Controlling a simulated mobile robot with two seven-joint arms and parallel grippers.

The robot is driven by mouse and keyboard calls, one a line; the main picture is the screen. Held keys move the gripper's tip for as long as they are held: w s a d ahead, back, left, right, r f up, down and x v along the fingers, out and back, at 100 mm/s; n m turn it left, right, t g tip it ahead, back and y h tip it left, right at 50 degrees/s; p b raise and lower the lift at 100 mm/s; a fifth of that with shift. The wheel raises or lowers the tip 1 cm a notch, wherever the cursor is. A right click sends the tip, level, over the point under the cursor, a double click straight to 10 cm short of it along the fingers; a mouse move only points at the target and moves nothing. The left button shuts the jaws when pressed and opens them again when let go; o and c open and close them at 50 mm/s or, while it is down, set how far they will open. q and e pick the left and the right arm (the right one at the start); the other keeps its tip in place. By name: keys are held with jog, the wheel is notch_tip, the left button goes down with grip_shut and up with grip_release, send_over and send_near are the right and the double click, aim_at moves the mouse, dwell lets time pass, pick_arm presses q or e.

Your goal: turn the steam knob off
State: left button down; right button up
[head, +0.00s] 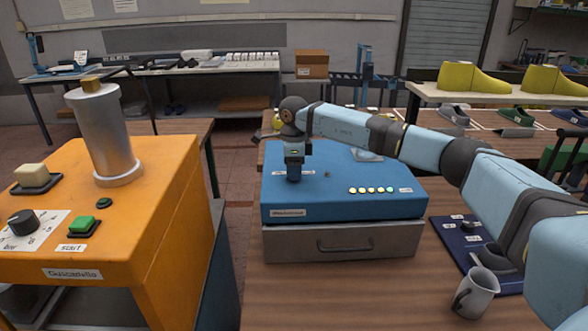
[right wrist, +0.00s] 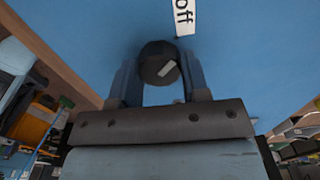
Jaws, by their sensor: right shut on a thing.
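The steam knob (right wrist: 152,60) is a dark round knob with a white pointer mark, on top of a blue machine (head: 285,211). In the right wrist view the mark slants toward the upper right. A white label reading "off" (right wrist: 183,17) lies beyond the knob, to its upper right. My right gripper (head: 294,177) points down at the machine's top left, and it hides the knob in the head view. The right wrist view shows its two fingers (right wrist: 158,74) on either side of the knob, shut on it. My left gripper is in neither view.
An orange machine (head: 95,240) with its own dial (head: 22,222) and green button stands at the left. A metal drawer (head: 340,243) is under the blue machine. A grey mug (head: 474,294) and a dark blue panel (head: 455,243) with small parts are at the right.

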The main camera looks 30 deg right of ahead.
jog(key=shift+r, duration=0.1)
dwell(0.3)
jog(key=o, duration=0.9)
jog(key=shift+r, duration=0.1)
notch_tip(320, 180, up, 14)
jog(key=shift+f+b, duration=0.2)
jog(key=shift+b, duration=0.25)
jog(key=shift+f, duration=0.1)
